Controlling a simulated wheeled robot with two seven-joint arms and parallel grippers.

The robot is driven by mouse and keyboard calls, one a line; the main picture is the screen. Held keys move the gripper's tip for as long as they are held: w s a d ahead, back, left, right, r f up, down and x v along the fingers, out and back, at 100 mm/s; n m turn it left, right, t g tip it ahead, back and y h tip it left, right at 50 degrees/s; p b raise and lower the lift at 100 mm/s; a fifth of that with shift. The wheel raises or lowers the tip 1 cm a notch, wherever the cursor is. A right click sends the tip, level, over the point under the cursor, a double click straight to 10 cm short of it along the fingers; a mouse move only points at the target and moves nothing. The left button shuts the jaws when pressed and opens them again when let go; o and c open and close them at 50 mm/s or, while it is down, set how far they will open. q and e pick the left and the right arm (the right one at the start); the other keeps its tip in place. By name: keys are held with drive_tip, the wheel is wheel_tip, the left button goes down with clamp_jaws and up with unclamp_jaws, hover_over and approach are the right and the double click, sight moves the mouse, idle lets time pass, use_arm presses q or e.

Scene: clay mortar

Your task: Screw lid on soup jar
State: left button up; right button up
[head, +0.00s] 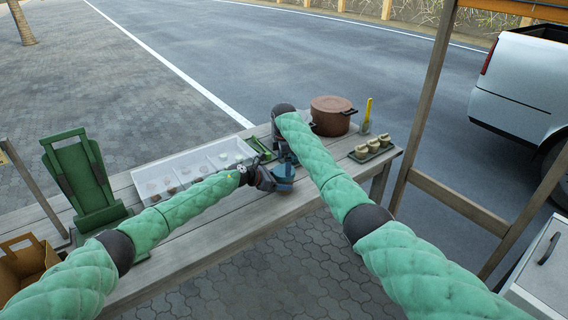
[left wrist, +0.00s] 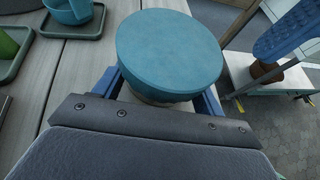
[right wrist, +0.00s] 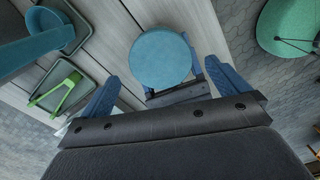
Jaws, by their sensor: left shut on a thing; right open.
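A round blue lid (left wrist: 170,50) sits on top of the jar, whose pale body shows only as a sliver below it. I cannot tell how tightly the lid is seated. My left gripper (left wrist: 160,98) is shut on the jar, one blue finger on each side just under the lid. In the head view the lid (head: 284,185) is near the front edge of the bench. My right gripper (right wrist: 161,76) is open above it. In the right wrist view the lid (right wrist: 160,58) lies between and beyond the open fingers, apart from them.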

wheel_tip(320, 180, up, 12)
idle(0.7)
use_arm(q)
drive_tip(key=o, duration=2)
drive_tip(key=shift+c, duration=0.2)
drive_tip(key=shift+a, duration=0.1)
use_arm(e)
drive_tip(key=shift+f, duration=0.1)
use_arm(q)
drive_tip(key=shift+s+a+r, duration=0.1)
drive_tip(key=shift+a, duration=0.15)
drive_tip(key=shift+b+v, duration=1.05)
drive_tip(key=shift+v, duration=2.5)
use_arm(e)
drive_tip(key=shift+f, duration=1)
